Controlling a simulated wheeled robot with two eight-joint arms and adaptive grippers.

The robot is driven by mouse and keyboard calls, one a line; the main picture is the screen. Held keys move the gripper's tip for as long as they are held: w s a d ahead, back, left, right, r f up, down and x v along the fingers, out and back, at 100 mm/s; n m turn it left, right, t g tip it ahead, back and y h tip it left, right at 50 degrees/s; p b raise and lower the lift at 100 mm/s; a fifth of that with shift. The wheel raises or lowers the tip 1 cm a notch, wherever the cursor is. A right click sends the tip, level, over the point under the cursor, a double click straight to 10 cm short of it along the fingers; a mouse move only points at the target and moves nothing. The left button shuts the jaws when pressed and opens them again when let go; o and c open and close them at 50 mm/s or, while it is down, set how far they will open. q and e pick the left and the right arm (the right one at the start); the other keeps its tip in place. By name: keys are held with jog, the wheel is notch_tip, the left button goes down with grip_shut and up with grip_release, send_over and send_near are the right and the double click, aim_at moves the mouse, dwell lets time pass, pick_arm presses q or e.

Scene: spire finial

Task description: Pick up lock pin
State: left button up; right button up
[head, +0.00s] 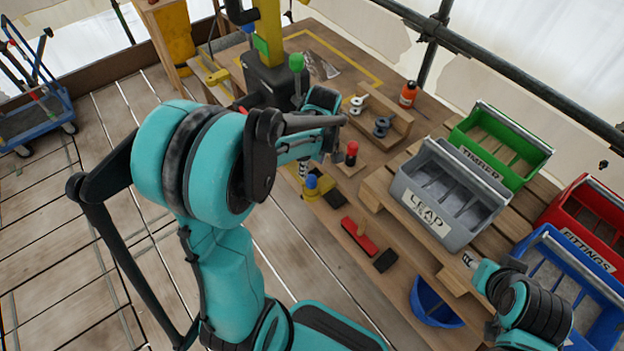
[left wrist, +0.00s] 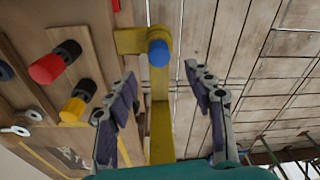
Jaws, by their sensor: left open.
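A blue-headed pin (left wrist: 158,53) sits on a yellow bracket (left wrist: 132,42) by the table edge; nothing marks it as the lock pin. In the head view the blue head (head: 311,181) shows just below my left gripper (head: 305,160). In the left wrist view my left gripper (left wrist: 163,85) is open and empty, its fingers on either side of the yellow bar. The blue head lies ahead, between the finger lines; the remaining gap is unclear. A red-headed piece (left wrist: 48,68) and a yellow-headed piece (left wrist: 73,108) stand to the left. My right gripper (head: 470,262) is at lower right, its fingers unclear.
A grey bin marked LEAD (head: 438,212), a green bin (head: 500,145), a red bin (head: 590,215) and a blue bin (head: 565,265) stand at right. A red-and-black tool (head: 360,236) and a blue bowl (head: 433,303) lie nearer.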

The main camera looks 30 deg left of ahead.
aim_at(311, 178)
pick_arm(q)
jog(key=f, duration=0.1)
jog(key=f+b, duration=0.1)
jog(key=f, duration=0.1)
jog(key=shift+a, duration=0.3)
notch_tip(311, 178, down, 4)
jog(key=shift+d+r+b, duration=0.1)
jog(key=shift+d+b, duration=0.05)
jog(key=shift+b, duration=1.05)
jog(key=shift+w+f, duration=0.1)
jog(key=shift+f, duration=0.3)
jog(key=shift+r, duration=0.1)
jog(key=shift+c, duration=0.9)
grip_shut()
